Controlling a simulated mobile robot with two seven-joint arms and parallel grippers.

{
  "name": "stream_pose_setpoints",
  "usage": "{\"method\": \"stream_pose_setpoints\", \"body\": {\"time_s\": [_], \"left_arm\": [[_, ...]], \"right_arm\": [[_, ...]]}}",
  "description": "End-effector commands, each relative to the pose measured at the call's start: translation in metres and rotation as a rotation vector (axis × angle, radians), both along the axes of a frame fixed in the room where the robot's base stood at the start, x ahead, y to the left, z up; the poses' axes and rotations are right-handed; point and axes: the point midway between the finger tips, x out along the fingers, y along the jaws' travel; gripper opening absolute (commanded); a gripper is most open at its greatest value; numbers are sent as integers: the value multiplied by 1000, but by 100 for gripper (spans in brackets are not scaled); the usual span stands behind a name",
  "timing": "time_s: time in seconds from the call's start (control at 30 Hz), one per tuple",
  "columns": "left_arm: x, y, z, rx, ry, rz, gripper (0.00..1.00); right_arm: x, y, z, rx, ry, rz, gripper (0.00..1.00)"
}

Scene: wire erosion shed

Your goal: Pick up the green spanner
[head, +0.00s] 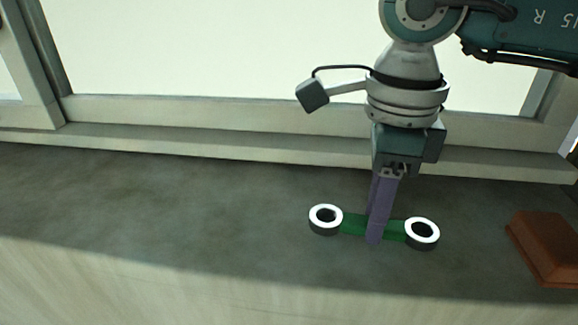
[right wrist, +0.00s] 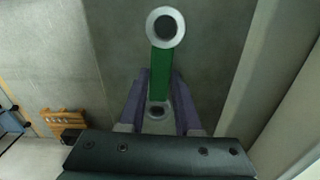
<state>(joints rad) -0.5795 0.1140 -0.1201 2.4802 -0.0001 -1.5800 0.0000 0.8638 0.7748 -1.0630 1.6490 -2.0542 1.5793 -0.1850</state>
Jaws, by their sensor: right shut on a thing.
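The green spanner (head: 353,225) has a green bar with a white-topped dark ring at each end. It lies along the grey ledge below the window in the head view. My right gripper (head: 375,240) comes down from above and is shut on the middle of the green bar, its purple fingers on either side. In the right wrist view the spanner (right wrist: 161,72) runs between the two purple fingers of the right gripper (right wrist: 160,88), one ring beyond them and one nearer the palm. I cannot tell whether it is lifted off the ledge. My left gripper is not in view.
A reddish-brown block (head: 546,247) lies on the ledge to the right of the spanner. The window frame (head: 230,118) rises behind the ledge (head: 150,205). The ledge left of the spanner is clear. An orange-brown object (right wrist: 66,121) shows lower left in the right wrist view.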

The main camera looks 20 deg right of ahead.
Motion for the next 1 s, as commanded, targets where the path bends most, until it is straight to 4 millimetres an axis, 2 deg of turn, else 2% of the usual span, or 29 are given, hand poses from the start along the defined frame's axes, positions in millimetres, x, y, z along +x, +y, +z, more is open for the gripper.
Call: {"method": "stream_pose_setpoints", "body": {"time_s": [0.03, 0.2, 0.77, 0.87, 1.0], "left_arm": [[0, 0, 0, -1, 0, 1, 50], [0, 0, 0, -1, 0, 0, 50], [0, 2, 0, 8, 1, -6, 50], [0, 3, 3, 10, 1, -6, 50], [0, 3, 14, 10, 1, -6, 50]], "right_arm": [[0, 0, 0, 0, 0, 0, 17], [0, 0, 0, 0, 0, 0, 0], [0, 0, 1, 0, -1, 0, 0], [0, 0, 5, 0, -1, 0, 0], [1, 0, 19, 0, -3, 0, 0]]}}
